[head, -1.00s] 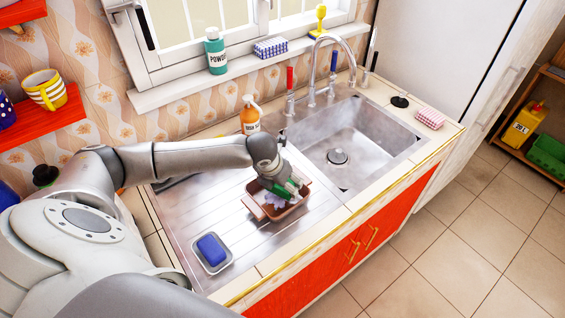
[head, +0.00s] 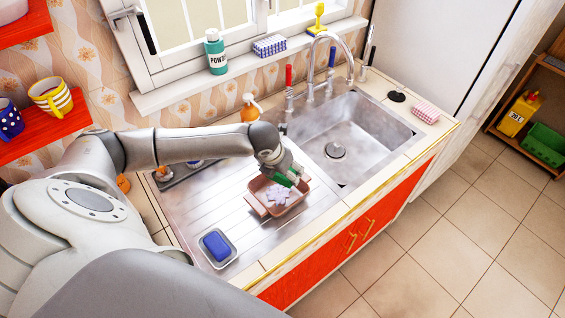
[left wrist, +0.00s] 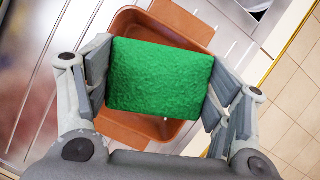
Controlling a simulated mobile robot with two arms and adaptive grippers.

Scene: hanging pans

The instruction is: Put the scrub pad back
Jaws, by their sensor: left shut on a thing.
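The green scrub pad (left wrist: 160,78) is held flat between the fingers of my left gripper (left wrist: 158,92) in the left wrist view, one finger pressing on each side. In the head view the left gripper (head: 288,176) and the pad (head: 285,181) are over the far right part of a brown, two-handled tub (head: 262,206). The tub stands on the ribbed drainboard. In the left wrist view the pad covers most of the tub (left wrist: 140,132). The gap between pad and tub floor is hard to judge. My right gripper is out of view.
A blue sponge (head: 216,245) lies in a dish at the drainboard's front left. The sink basin (head: 362,143) is empty at right, with a tall faucet (head: 333,62) behind. An orange bottle (head: 250,107) stands behind my arm. A pink checked sponge (head: 426,112) lies on the right edge.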

